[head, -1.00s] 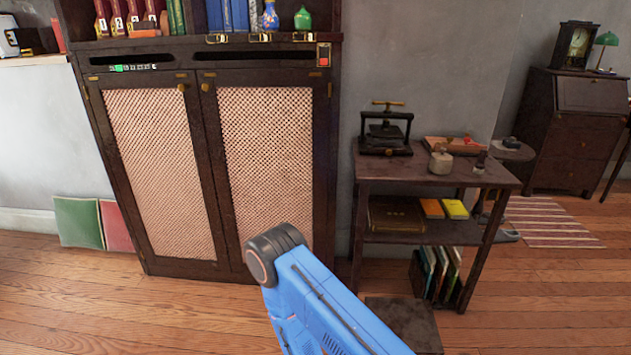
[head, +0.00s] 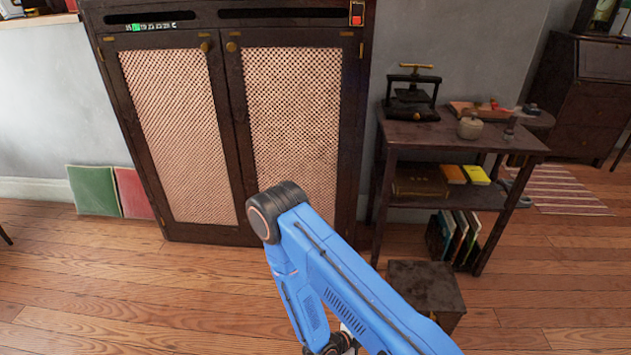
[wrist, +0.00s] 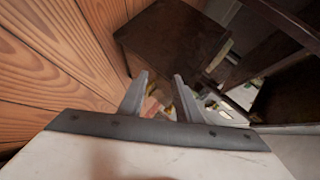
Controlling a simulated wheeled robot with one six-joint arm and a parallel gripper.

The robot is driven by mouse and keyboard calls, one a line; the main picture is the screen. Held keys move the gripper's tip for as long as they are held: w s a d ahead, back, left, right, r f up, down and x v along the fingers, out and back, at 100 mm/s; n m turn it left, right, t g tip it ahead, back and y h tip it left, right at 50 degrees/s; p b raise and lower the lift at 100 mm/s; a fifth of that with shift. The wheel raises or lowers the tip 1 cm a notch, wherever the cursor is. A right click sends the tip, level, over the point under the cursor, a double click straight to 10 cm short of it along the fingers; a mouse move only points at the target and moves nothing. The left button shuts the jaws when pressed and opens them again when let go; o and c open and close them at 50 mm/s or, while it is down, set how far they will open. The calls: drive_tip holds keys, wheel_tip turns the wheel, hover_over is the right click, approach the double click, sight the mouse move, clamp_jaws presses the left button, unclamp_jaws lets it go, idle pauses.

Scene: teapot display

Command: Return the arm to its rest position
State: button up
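My gripper (wrist: 160,76) shows in the wrist view, with its two grey fingers apart and nothing seen held between them. In the head view my blue arm rises from the bottom edge, bent at a dark joint in front of the cabinet. My gripper is out of sight there. In the wrist view the fingers point toward a dark box (wrist: 172,42) and a blurred group of things beyond.
A dark cabinet (head: 220,234) with woven doors stands ahead. Wooden floor (head: 120,275) at left is clear.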

drive_tip(key=d+r+m+g, duration=0.3)
drive_tip(key=r+m, duration=0.5)
drive_tip(key=r, duration=0.3)
drive_tip(key=s+d+r+m+g, duration=0.1)
drive_tip(key=d+r+m+g, duration=0.15)
drive_tip(key=r+m, duration=0.7)
drive_tip(key=d+r+m+g, duration=0.25)
drive_tip(key=r+m, duration=0.45)
drive_tip(key=r, duration=0.6)
drive_tip(key=s+r+m+t+y, duration=0.5)
drive_tip(key=s+r+m+y, duration=0.5)
drive_tip(key=s+r+m, duration=1)
wheel_tip(320, 180, up, 4)
drive_tip(key=m, duration=0.3)
drive_tip(key=shift+d+f+y, duration=0.2)
drive_tip(key=shift+d+y, duration=0.05)
drive_tip(key=shift+y, duration=0.15)
